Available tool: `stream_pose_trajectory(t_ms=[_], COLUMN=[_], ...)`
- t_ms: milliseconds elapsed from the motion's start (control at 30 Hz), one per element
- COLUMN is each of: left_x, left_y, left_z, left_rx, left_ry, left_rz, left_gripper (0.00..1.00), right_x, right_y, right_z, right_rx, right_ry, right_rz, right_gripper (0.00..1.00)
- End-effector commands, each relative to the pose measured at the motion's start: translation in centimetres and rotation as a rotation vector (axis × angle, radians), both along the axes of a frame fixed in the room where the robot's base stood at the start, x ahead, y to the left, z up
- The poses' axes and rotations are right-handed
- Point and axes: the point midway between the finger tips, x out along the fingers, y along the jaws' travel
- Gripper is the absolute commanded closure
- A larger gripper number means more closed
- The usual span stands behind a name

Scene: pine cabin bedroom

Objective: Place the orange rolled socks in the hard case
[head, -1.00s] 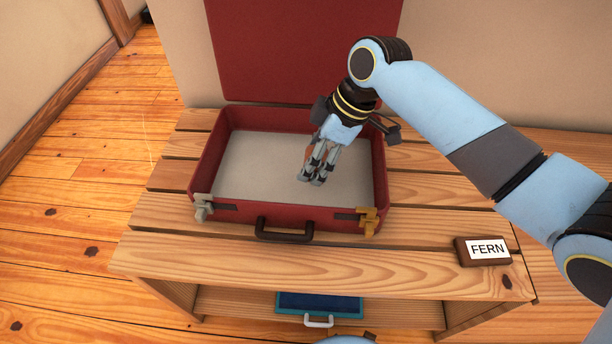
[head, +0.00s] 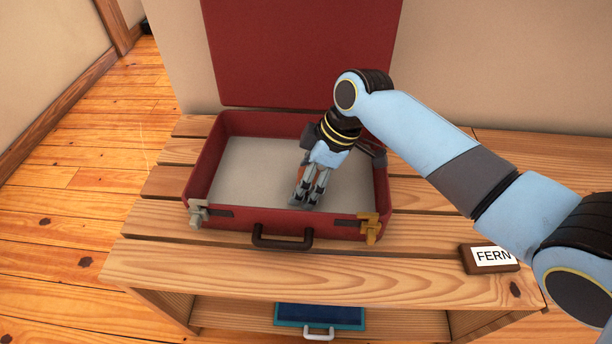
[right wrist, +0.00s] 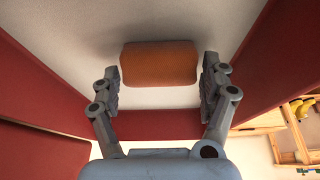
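The hard case (head: 290,218) is red with a pale lining and stands open on the slatted wooden bench, its lid upright at the back. My right gripper (head: 306,203) is inside the case outline, right of its middle, pointing down. The orange rolled socks (right wrist: 159,63) lie just beyond and between its fingertips in the right wrist view, over the pale case floor. My right gripper (right wrist: 160,85) is open there, with a narrow gap at each side of the socks. In the head view the gripper hides most of the socks. My left gripper is not in view.
A nameplate reading FERN (head: 490,258) lies on the bench (head: 200,262) at the right. A blue case (head: 318,314) is on the shelf below. The right wrist view shows a wooden tray with yellow fruit (right wrist: 300,108). The left of the case is empty.

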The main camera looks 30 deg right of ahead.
Motion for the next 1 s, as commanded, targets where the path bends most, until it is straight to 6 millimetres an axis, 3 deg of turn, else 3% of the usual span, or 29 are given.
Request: stream_pose_trajectory(t_ms=[367, 467, 800, 1000], left_x=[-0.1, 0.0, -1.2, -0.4], left_y=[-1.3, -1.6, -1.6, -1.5], left_z=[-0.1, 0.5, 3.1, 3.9], left_rx=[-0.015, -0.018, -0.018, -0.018], left_ry=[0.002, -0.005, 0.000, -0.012], left_rz=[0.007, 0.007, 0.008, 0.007], left_gripper=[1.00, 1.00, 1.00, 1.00], right_x=[0.0, -0.3, -2.0, -2.7], right_y=[0.0, -0.4, -2.7, -3.5], right_z=[0.4, 1.6, 8.6, 11.0], right_rx=[0.000, -0.001, -0.003, -0.001], right_ry=[-0.002, -0.001, -0.004, -0.002], right_rz=[0.001, 0.001, 0.001, 0.000], right_gripper=[0.12, 0.12, 0.12, 0.12])
